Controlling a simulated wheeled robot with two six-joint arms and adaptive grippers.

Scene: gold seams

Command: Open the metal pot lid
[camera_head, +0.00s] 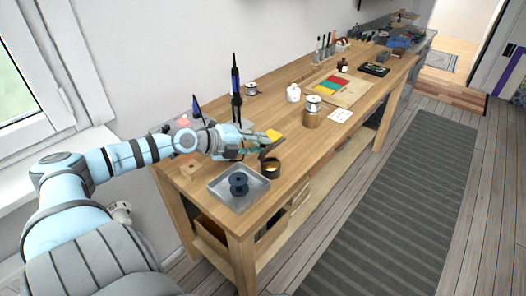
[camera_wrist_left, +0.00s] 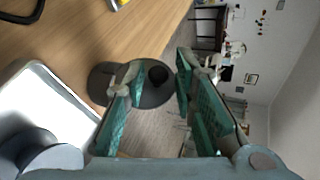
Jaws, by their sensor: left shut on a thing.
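The metal pot (camera_head: 271,170) is small and dark and stands on the bench beside the tray. Its mouth shows a yellowish inside, so it is at least partly uncovered. The dark lid (camera_head: 268,152) is tilted above the pot, under my left gripper (camera_head: 262,143). My left gripper is shut on the lid. Whether the lid's edge still touches the pot is hard to tell. My right gripper is not in view.
A metal tray (camera_head: 222,200) with a dark spool (camera_head: 238,183) lies at the bench's near end. A yellow block (camera_head: 273,136) is just beyond the gripper. Bare wood lies right of the pot.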

